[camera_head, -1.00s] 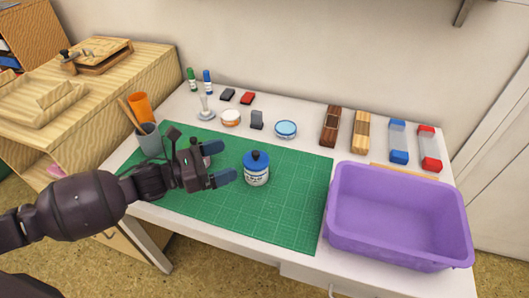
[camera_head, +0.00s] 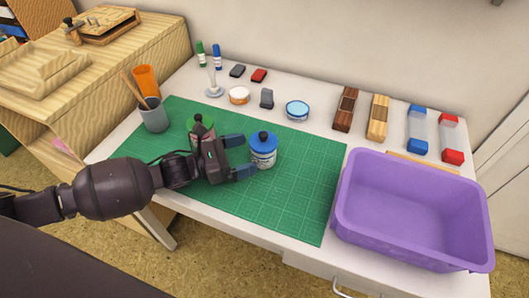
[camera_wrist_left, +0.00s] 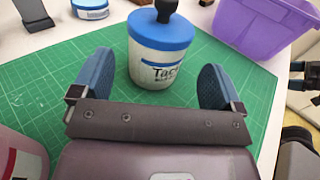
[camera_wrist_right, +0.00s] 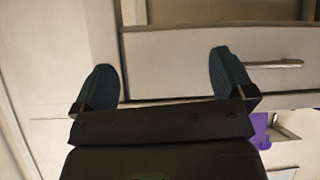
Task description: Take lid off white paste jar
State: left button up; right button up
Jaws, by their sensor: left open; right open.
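The white paste jar (camera_head: 263,157) stands upright on the green cutting mat (camera_head: 300,190), with its blue lid (camera_head: 263,138) and dark knob on. My left gripper (camera_head: 243,156) is open at the jar's left side in the head view. In the left wrist view the jar (camera_wrist_left: 160,68) stands ahead and between the lines of the two open fingers (camera_wrist_left: 156,82), which hold nothing. I cannot tell whether a finger touches it. My right gripper (camera_wrist_right: 162,70) is open and empty in front of a drawer, and it is out of the head view.
A green-lidded jar (camera_head: 201,123) stands close behind my left gripper. A grey cup (camera_head: 154,118) with tools is at the mat's left. A purple bin (camera_head: 415,200) stands at the right. Inkpads and stamps line the table's back. The mat's right part is clear.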

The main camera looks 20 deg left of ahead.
aim_at(252, 151)
pick_arm(q)
jog(key=x, duration=0.4)
jog(key=shift+w+d, duration=0.1)
jog(key=shift+w, duration=0.05)
jog(key=shift+w+d+b, duration=0.2)
jog(key=shift+d+b, duration=0.1)
jog(key=c, duration=1)
jog(key=shift+r, duration=0.15)
